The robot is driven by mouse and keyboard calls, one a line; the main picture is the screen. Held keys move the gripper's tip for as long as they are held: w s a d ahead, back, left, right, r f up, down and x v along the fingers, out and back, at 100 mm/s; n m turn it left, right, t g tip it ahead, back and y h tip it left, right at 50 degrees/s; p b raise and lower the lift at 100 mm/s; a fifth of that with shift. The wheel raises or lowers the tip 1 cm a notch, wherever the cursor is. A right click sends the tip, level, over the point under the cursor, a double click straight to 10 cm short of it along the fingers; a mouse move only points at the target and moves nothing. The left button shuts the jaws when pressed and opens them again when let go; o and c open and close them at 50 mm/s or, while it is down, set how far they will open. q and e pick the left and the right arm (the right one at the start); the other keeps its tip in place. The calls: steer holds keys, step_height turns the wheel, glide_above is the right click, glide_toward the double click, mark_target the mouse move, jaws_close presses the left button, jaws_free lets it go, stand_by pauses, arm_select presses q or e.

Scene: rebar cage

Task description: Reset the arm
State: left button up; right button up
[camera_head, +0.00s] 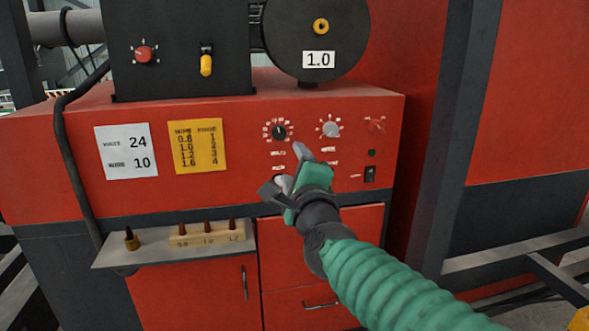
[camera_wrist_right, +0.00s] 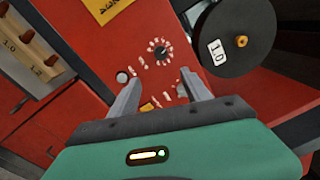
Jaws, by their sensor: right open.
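My right gripper (camera_head: 290,168) is in front of the red machine (camera_head: 75,190), below its two dials. Its grey fingers are apart with nothing visible between them. In the right wrist view the open fingers (camera_wrist_right: 160,80) point at the red panel, below the black dial (camera_wrist_right: 160,53). The black dial (camera_head: 279,132) and the grey dial (camera_head: 331,129) are clear of the gripper in the head view. Whether a fingertip touches the panel cannot be told. My left gripper is not in view.
A black box (camera_head: 180,45) and a spool marked 1.0 (camera_head: 316,30) sit on top. A small shelf (camera_head: 110,255) holds a wooden block (camera_head: 207,240) with tips at lower left. A switch (camera_head: 370,174) is at right. Red drawers (camera_head: 290,240) lie below. A dark post (camera_head: 445,180) stands right.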

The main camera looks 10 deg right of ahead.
steer(key=s+f+n+g+y, duration=0.15)
steer(key=f+n, duration=0.25)
steer(key=f, duration=0.4)
steer(key=s+d+f+n+g+p, duration=0.1)
steer(key=s+f+n+g, duration=0.15)
steer(key=f, duration=0.55)
steer(key=s+f+n+g, duration=0.1)
steer(key=f+n+g, duration=0.2)
steer(key=f+n, duration=0.35)
steer(key=s+d+f+n+g, duration=0.3)
steer(key=s+f+n+g, duration=0.1)
steer(key=s+f, duration=0.7)
steer(key=s+d+f+n+g+h+p, duration=0.1)
steer(key=s+d+f+n+g, duration=0.2)
steer(key=s+f, duration=0.7)
steer(key=shift+s+f+n+g, duration=0.4)
steer(key=shift+s+n+g, duration=0.6)
steer(key=shift+s, duration=0.05)
steer(key=shift+w, duration=0.1)
steer(key=shift+w+r, duration=0.1)
